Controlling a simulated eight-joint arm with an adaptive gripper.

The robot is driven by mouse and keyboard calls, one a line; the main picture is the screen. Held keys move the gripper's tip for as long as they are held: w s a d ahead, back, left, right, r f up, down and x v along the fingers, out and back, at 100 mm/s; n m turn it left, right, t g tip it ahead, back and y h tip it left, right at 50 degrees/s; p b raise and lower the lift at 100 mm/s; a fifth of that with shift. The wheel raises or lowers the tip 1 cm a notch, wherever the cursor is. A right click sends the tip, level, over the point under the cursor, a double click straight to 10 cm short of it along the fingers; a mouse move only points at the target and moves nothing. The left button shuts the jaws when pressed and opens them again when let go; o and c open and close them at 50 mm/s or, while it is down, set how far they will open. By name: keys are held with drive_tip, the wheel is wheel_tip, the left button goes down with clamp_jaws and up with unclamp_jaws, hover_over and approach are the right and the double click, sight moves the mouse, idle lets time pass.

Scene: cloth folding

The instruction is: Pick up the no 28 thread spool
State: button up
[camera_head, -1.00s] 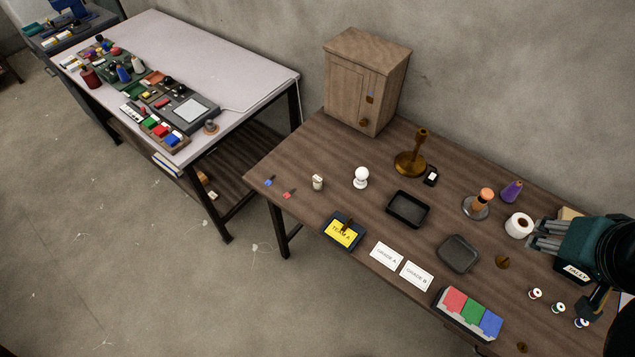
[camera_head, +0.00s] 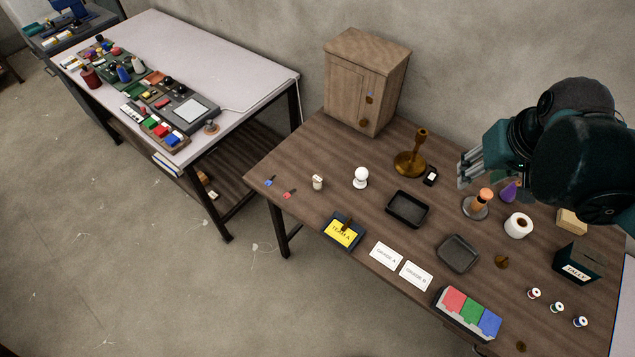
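Three small thread spools stand in a row at the right front of the wooden table: a red one (camera_head: 534,293), a green one (camera_head: 557,307) and a blue one (camera_head: 581,321). Their numbers are too small to read, so I cannot tell which is no 28. My gripper (camera_head: 466,171) is in the air over the back right of the table, up and left of the spools and well apart from them. Its grey fingers point left with gaps between them, and nothing shows in them.
A black TALLY box (camera_head: 579,262) stands just behind the spools. A white roll (camera_head: 518,225), a purple cone (camera_head: 511,190) and an orange-topped stand (camera_head: 477,205) are below my gripper. A colored block holder (camera_head: 468,314) lies left of the spools. Bare table surrounds the spools.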

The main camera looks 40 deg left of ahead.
drive_tip(key=w+a+f+n+g, duration=0.1)
drive_tip(key=a+f, duration=0.1)
drive_tip(key=a, duration=0.4)
drive_tip(key=w+a+f+n, duration=0.1)
drive_tip(key=a+f+n, duration=0.1)
drive_tip(key=a, duration=0.4)
drive_tip(key=n+g+h, duration=0.2)
drive_tip(key=n+g, duration=0.1)
drive_tip(key=n, duration=0.3)
hover_over(318, 179)
drive_tip(key=f, duration=1.7)
drive_tip(key=shift+w+d+p, duration=0.15)
drive_tip(key=shift+w+p, duration=0.05)
drive_tip(key=shift+p, duration=0.2)
drive_tip(key=shift+s+a+f, duration=0.2)
drive_tip(key=shift+f, duration=1.3)
drive_tip(key=shift+f+b, duration=0.5)
drive_tip(key=shift+f, duration=2.05)
